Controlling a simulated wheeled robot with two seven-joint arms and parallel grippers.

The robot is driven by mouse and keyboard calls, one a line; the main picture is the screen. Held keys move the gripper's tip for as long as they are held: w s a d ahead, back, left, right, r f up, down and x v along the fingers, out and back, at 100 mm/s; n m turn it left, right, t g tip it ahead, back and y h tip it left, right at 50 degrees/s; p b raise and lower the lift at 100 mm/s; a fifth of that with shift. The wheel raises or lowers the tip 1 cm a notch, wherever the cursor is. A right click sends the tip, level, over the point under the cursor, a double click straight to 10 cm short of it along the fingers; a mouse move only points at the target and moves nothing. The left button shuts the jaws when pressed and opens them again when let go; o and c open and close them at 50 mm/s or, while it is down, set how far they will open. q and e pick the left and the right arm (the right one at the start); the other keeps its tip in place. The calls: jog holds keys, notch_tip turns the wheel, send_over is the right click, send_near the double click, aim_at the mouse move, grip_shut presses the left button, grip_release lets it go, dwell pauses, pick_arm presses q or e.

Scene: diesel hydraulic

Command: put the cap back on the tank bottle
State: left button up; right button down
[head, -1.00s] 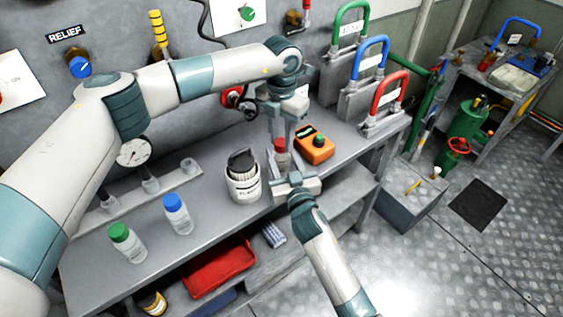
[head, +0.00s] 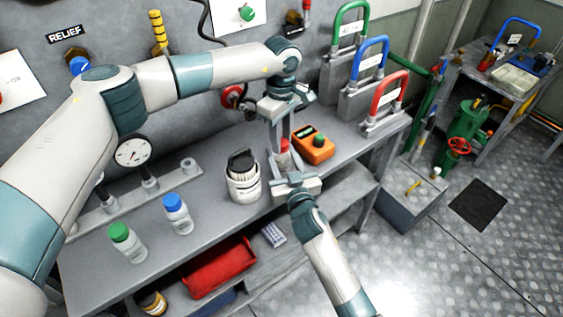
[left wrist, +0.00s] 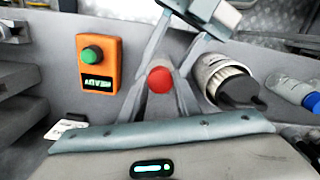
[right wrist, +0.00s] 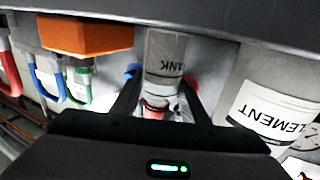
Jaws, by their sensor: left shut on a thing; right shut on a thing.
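The tank bottle (right wrist: 166,55) is a clear bottle with a label reading "ANK", upside down in the right wrist view. My right gripper (head: 294,184) is shut on it at the bench's front edge. The red cap (left wrist: 160,80) sits between my left gripper's fingers in the left wrist view. My left gripper (head: 281,150) points down from above and is shut on the cap. The cap also shows in the head view (head: 284,146), directly above the right gripper. The cap is at the bottle's neck; I cannot tell whether it is seated. The fingers hide most of the bottle in the head view.
A white jar with a black top (head: 243,178) stands close left of the grippers. An orange meter (head: 314,147) lies close right. A blue-capped bottle (head: 177,214) and a green-capped bottle (head: 126,243) stand at the left. Padlock-like blocks with coloured handles (head: 385,98) stand at the back right.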

pick_arm(q)
jog(key=m, duration=0.3)
jog(key=shift+m, duration=0.3)
jog(key=o, duration=1.1)
jog(key=shift+o, duration=0.2)
jog(key=shift+r, duration=2.3)
jog(key=shift+n, duration=0.4)
jog(key=shift+c, duration=0.3)
jog(key=n, duration=0.4)
jog(key=shift+r, duration=0.3)
jog(key=n, duration=0.3)
jog(key=r+n, duration=0.1)
jog(key=n, duration=0.5)
jog(key=r+n, duration=0.1)
jog(key=n, duration=0.1)
jog(key=shift+n, duration=0.4)
jog(key=n, duration=0.6)
jog(key=shift+r, duration=0.4)
